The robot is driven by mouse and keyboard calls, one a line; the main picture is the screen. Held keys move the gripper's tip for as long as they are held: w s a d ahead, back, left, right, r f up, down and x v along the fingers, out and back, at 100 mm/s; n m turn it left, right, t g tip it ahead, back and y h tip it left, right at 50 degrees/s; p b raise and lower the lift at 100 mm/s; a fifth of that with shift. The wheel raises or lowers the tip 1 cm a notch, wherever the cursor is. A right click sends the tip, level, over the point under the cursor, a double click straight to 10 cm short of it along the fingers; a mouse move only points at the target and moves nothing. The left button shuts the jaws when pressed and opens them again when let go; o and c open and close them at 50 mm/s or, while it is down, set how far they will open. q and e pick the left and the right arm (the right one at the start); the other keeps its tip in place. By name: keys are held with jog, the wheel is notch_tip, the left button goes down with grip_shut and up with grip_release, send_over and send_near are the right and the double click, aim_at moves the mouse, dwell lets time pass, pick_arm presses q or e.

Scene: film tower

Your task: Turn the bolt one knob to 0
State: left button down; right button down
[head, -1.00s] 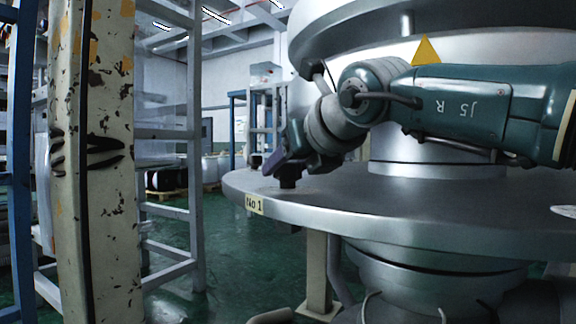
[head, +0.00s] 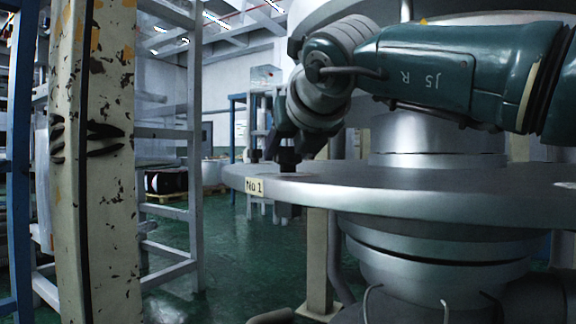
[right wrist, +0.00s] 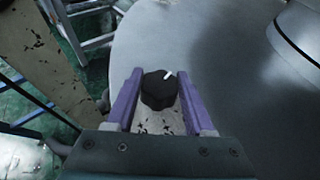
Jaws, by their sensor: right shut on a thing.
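The bolt one knob (right wrist: 157,92) is black and many-sided, with a white mark on its top edge pointing to the upper right in the right wrist view. It stands on the round metal plate (right wrist: 225,60). My right gripper (right wrist: 160,76) has its two purple fingers on either side of the knob and is shut on it. In the head view my right gripper (head: 284,152) points down at the plate's left edge, beside the yellow "No 1" label (head: 254,186). The knob is hard to make out there. My left gripper is not in view.
A worn, paint-chipped post (head: 105,200) stands at the left, with a grey metal frame (head: 185,130) behind it. A thick metal column (head: 435,135) rises from the plate's middle. The green floor (head: 240,260) between frame and plate is clear.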

jog(key=shift+a+f+m+h+b, duration=0.1)
jog(key=shift+f+m+h+b, duration=0.25)
jog(key=shift+m+h+b, duration=0.25)
jog(key=shift+r+h+b, duration=0.15)
jog(key=shift+h+b, duration=0.2)
jog(key=shift+h, duration=0.05)
jog(key=shift+r+m+h, duration=0.2)
jog(key=shift+m+h, duration=0.4)
jog(key=shift+m, duration=0.1)
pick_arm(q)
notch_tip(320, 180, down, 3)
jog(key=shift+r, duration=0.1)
pick_arm(e)
jog(key=shift+m+h, duration=0.3)
pick_arm(q)
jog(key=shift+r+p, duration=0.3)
jog(key=shift+p, duration=0.15)
pick_arm(e)
jog(key=shift+m+h, duration=0.4)
jog(key=shift+h, duration=0.1)
jog(key=shift+c, duration=1.4)
grip_release()
jog(key=shift+r, duration=0.1)
